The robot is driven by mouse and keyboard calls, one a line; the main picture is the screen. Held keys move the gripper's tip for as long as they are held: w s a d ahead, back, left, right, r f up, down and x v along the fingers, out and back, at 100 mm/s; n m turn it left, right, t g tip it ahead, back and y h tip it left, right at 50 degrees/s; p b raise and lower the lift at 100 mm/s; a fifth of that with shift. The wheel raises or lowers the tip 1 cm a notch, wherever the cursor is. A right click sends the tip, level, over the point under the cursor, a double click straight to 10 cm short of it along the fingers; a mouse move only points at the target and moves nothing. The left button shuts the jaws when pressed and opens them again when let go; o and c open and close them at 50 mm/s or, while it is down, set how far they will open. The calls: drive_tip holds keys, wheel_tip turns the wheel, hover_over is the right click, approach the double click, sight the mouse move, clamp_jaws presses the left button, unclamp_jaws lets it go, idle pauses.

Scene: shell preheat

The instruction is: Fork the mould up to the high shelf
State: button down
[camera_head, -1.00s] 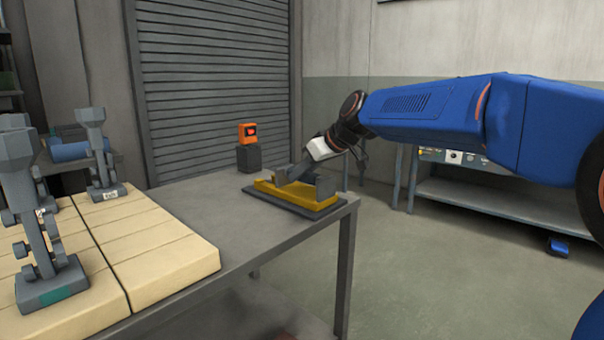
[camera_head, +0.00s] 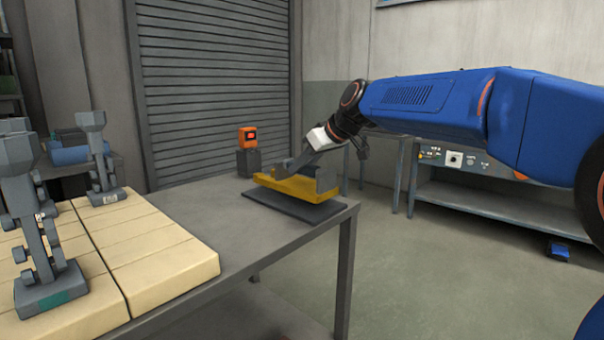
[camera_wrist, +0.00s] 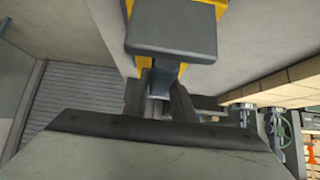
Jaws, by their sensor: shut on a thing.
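My gripper (camera_head: 304,160) is shut on the yellow fork (camera_head: 288,188), which has grey upright parts. The fork hangs level, a little above a dark flat pad (camera_head: 290,212) near the table's right corner. In the wrist view the fork's yellow part (camera_wrist: 205,10) shows at the top, beyond a dark grey block, with my gripper (camera_wrist: 158,88) below. The fingertips are partly hidden. Two grey tree-shaped moulds with cup tops stand upright on pale bricks at left: a near one (camera_head: 42,230) and a farther one (camera_head: 103,160). Both are apart from the fork. I cannot make out the high shelf.
The grey metal table (camera_head: 200,220) has bare room between the pale bricks (camera_head: 160,260) and the pad. A small orange device (camera_head: 248,138) on a dark block stands behind the fork. A roller shutter (camera_head: 215,80) is behind; a low bench (camera_head: 490,200) stands at right.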

drive_tip(key=shift+r, duration=2.35)
drive_tip(key=c, duration=2.2)
unclamp_jaws()
clamp_jaws()
